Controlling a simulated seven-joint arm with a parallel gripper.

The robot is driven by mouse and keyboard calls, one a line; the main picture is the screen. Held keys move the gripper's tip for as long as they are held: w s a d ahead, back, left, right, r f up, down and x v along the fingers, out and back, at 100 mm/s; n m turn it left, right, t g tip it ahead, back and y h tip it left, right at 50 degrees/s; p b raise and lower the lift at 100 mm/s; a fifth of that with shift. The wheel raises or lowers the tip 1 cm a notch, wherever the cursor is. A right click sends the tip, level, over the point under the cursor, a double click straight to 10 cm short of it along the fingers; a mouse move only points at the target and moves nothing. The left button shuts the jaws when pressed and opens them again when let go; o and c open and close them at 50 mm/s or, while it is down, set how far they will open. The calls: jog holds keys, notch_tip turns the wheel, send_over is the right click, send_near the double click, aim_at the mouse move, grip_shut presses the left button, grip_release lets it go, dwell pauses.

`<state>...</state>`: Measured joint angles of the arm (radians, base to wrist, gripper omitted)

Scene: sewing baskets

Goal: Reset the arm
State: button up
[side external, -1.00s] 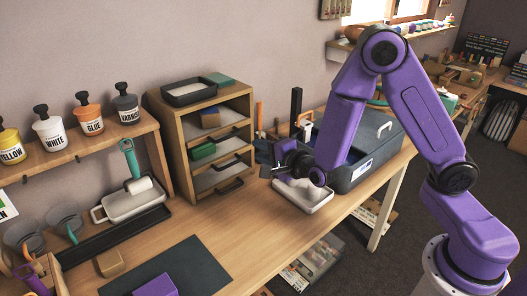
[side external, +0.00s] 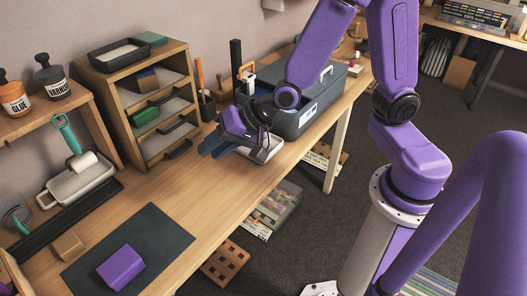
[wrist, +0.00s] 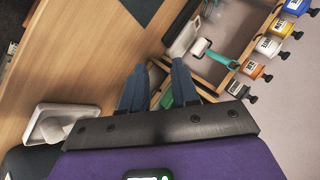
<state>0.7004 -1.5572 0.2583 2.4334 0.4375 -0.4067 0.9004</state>
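My gripper (side external: 214,146) is at the end of my purple arm, above the wooden bench in front of the drawer unit. Its dark blue fingers point left in the side view. In the wrist view the two fingers of my gripper (wrist: 160,78) stand apart, with nothing visible between them. The tray also shows at the lower left of the wrist view (wrist: 47,138).
A wooden drawer unit (side external: 106,98) stands left of the gripper, and a dark grey toolbox (side external: 314,115) right. A purple block (side external: 121,266) lies on a dark mat (side external: 165,232) at the front left. A roller tray (side external: 52,197) and paint jars (side external: 50,76) are far left.

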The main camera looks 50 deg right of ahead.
jog(key=s+d+r+n+g+h, duration=0.2)
jog(key=s+d+n, duration=0.4)
jog(key=s+n, duration=0.3)
jog(key=s+d+r+n+g+h, duration=0.2)
jog(key=s+d+n+g, duration=0.3)
jog(key=s, duration=0.7)
jog(key=d+n+h, duration=0.1)
jog(key=d+n, duration=0.1)
jog(key=n, duration=0.2)
jog(key=shift+s+n+g, duration=0.25)
jog(key=shift+n+g, duration=0.05)
